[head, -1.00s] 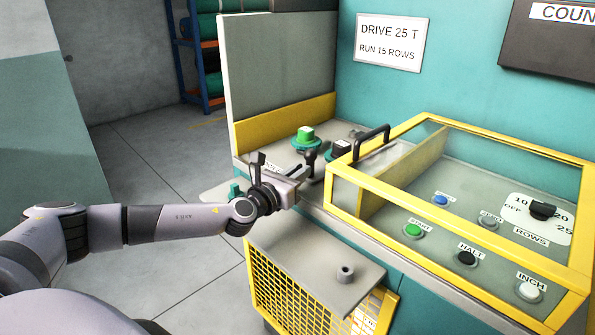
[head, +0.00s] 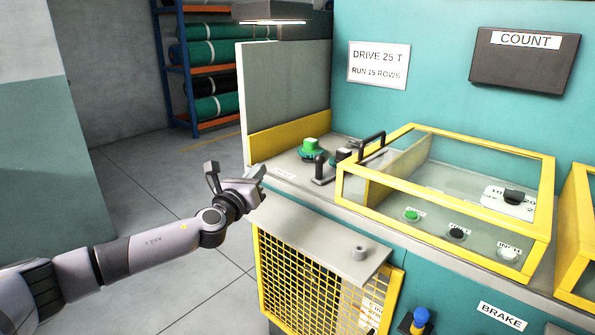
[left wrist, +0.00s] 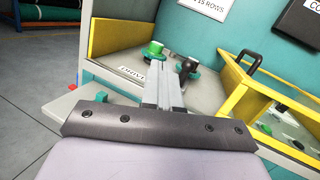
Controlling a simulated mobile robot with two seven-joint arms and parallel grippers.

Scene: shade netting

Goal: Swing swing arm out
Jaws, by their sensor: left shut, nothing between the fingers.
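A dark upright post (head: 319,169) with a short bar running back from it stands on the grey deck in the head view; this looks like the swing arm. My left gripper (head: 258,174) is shut and empty, left of the post at the deck's left front edge. In the left wrist view its fingers (left wrist: 162,70) point at the deck. My right gripper is not in view.
A yellow-framed clear cover (head: 445,190) with a black handle stands right of the post, over several buttons. A grey shelf with a short peg (head: 359,253) sits below, above a yellow mesh guard (head: 290,275). Open floor lies to the left.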

